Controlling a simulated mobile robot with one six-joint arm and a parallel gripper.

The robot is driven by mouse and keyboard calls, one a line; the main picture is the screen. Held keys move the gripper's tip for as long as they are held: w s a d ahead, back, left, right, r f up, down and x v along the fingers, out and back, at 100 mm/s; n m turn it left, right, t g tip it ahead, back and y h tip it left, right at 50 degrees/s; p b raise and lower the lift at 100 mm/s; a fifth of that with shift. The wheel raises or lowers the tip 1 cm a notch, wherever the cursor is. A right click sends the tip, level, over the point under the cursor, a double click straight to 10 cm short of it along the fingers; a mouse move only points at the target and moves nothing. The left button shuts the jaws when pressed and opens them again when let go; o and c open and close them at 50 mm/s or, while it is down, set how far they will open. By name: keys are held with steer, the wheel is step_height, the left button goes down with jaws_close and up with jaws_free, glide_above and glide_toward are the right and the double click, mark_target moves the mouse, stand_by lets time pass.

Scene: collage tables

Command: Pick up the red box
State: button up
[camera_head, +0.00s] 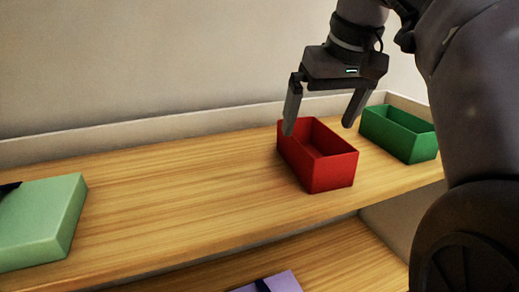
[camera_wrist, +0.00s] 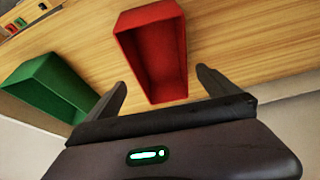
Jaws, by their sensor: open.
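The red box (camera_head: 333,171) is an open-topped rectangular box standing on the wooden shelf, right of centre in the head view. It also shows in the wrist view (camera_wrist: 157,58), at the upper middle, with its open top towards the camera. My gripper (camera_head: 318,127) is open, with its fingers spread above the red box. In the wrist view my gripper (camera_wrist: 160,83) has one finger to each side of the box's near end. Nothing is held between the fingers. I cannot tell whether either finger touches the box.
A green open box (camera_head: 405,142) stands just right of the red box, close to my gripper. A pale green box (camera_head: 42,222) sits at the far left. The wooden shelf (camera_head: 170,185) is clear between them. A purple item (camera_head: 279,283) lies on the lower shelf. A wall (camera_head: 150,60) stands behind.

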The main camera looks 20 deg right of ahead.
mark_target(309, 146)
steer(key=shift+x, duration=1.05)
steer(key=b+x, duration=0.1)
steer(key=x, duration=0.4)
steer(key=shift+f, duration=0.2)
steer(key=shift+a, duration=0.15)
steer(key=shift+c, duration=1.1)
steer(key=shift+r, duration=0.1)
steer(key=c, duration=1.2)
